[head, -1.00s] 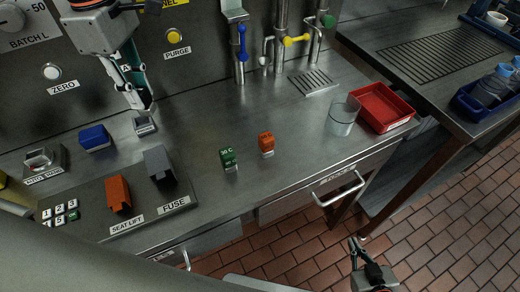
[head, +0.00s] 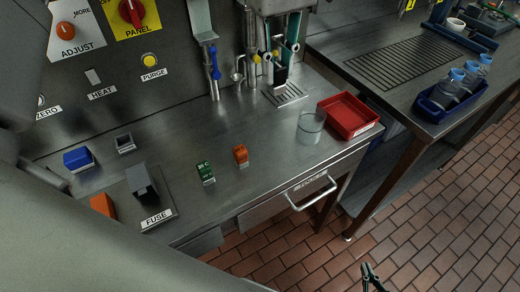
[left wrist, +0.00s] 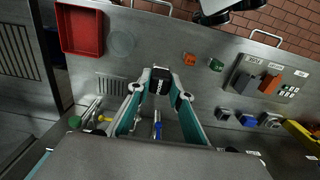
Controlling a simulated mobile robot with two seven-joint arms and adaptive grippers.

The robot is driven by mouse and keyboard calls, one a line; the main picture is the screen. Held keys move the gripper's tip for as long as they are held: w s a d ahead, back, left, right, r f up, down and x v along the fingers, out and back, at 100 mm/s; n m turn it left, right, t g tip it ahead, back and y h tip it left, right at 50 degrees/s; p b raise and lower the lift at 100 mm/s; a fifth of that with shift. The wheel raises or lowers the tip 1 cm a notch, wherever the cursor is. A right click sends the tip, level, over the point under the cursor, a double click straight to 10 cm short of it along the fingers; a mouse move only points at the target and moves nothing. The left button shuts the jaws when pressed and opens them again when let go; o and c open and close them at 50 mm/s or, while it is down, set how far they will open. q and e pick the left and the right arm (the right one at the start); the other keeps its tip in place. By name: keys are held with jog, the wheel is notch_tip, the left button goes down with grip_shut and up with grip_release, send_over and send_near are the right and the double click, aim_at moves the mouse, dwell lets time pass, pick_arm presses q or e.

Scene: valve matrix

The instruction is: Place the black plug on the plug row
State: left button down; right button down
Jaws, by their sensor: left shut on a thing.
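My left gripper (head: 280,62) is shut on the black plug (head: 281,77) in the head view, in front of the back-wall pipes and above the slotted drain. The left wrist view shows the black plug (left wrist: 160,86) between the teal fingertips, with a pale edge on top. A small grey socket (head: 124,144) stands on the counter at the left. A green block (head: 206,172) and an orange block (head: 240,154) stand near the counter's front edge. No part is labelled as the plug row, so I cannot tell which it is. My right gripper (head: 372,277) is low over the floor.
A red tray (head: 349,117) and a clear cylinder (head: 310,127) stand at the counter's right end. A blue block (head: 78,159) and a grey FUSE cover (head: 141,182) are at the left. Taps and pipes (head: 213,68) line the back.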

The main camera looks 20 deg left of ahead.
aim_at(275, 95)
pick_arm(q)
notch_tip(275, 95, down, 19)
jog(key=shift+r+b, duration=0.1)
jog(key=shift+b, duration=0.2)
dwell(0.3)
jog(key=shift+f, duration=0.2)
jog(key=c, duration=1.8)
grip_release()
notch_tip(275, 95, up, 12)
jog(key=shift+a+r, duration=0.1)
jog(key=shift+r, duration=0.1)
